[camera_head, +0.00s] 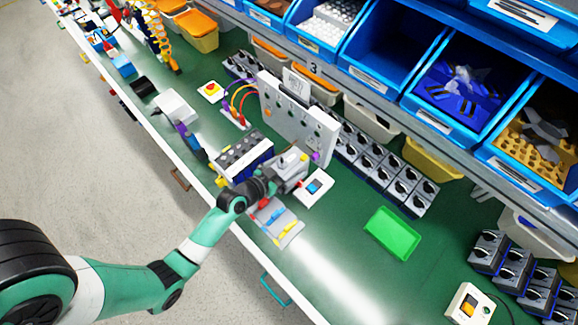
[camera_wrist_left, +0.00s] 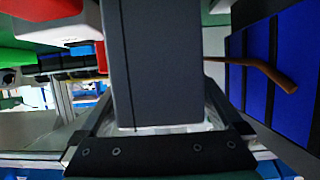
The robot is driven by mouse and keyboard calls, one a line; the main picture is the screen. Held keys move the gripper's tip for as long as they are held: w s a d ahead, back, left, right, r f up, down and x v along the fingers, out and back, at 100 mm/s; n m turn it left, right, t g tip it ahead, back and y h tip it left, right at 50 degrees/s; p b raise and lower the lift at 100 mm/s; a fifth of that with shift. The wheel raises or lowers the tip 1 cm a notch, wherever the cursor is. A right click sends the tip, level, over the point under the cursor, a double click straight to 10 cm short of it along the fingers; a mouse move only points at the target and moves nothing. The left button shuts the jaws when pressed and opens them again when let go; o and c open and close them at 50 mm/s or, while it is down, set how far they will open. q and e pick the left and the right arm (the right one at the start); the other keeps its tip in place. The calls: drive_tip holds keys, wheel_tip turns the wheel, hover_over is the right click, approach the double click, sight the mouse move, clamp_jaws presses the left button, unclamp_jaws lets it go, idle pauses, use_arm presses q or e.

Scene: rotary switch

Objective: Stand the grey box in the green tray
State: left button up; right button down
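The grey box (camera_head: 291,168) is at the end of my left arm in the head view, just above the bench beside a white switch plate. In the left wrist view the grey box (camera_wrist_left: 160,65) fills the middle, between the two dark fingers. My left gripper (camera_head: 272,182) is shut on it; the fingers' contact is partly hidden by the box. The green tray (camera_head: 393,233) lies flat and empty on the bench, to the right of and nearer than the box. My right gripper is not in view.
A white plate with a blue switch (camera_head: 314,187) lies beside the box. A dark block of switches (camera_head: 243,156) is to its left, and a grey upright panel (camera_head: 298,118) stands behind. Rows of dark rotary switches (camera_head: 385,170) stand behind the tray. Green bench around the tray is clear.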

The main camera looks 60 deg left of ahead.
use_arm(q)
drive_tip(key=shift+r, duration=0.2)
drive_tip(key=p+v, duration=0.1)
drive_tip(key=v, duration=1.1)
drive_tip(key=shift+p, duration=0.3)
drive_tip(key=shift+w+r, duration=0.1)
drive_tip(key=shift+r, duration=0.05)
